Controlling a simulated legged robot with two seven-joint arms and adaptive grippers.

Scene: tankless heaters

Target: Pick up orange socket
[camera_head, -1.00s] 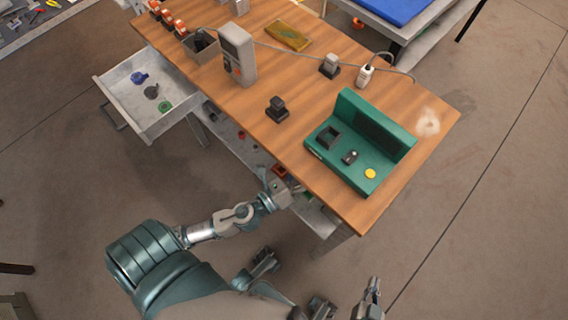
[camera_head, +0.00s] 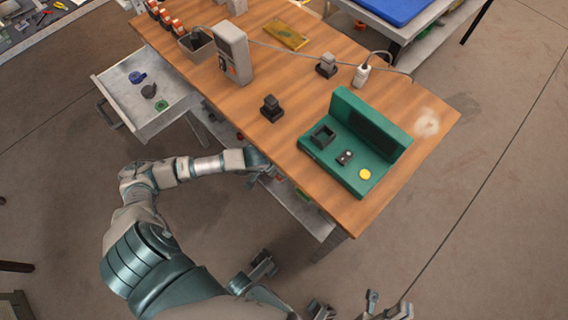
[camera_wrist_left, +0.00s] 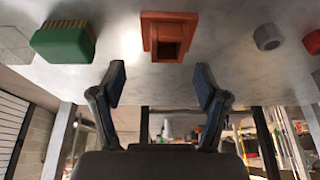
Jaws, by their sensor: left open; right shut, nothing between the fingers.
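The orange socket (camera_wrist_left: 172,38), a square block with a square opening, sits on a grey metal surface in the left wrist view. My left gripper (camera_wrist_left: 160,84) is open, its two dark fingers apart and pointing toward the socket. The socket lies beyond the fingertips, roughly centred between them, with a visible gap. In the head view my left gripper (camera_head: 262,168) reaches in at the lower shelf under the wooden table, partly hidden by the tabletop; I cannot make out the socket there. My right gripper (camera_head: 388,308) is shut and empty at the bottom edge, away from the table.
A green brush-like block (camera_wrist_left: 66,42) lies left of the socket and a grey nut-like piece (camera_wrist_left: 268,37) lies right of it. The wooden tabletop (camera_head: 285,90) overhangs the shelf (camera_head: 290,202). An open drawer (camera_head: 135,105) stands out at the left.

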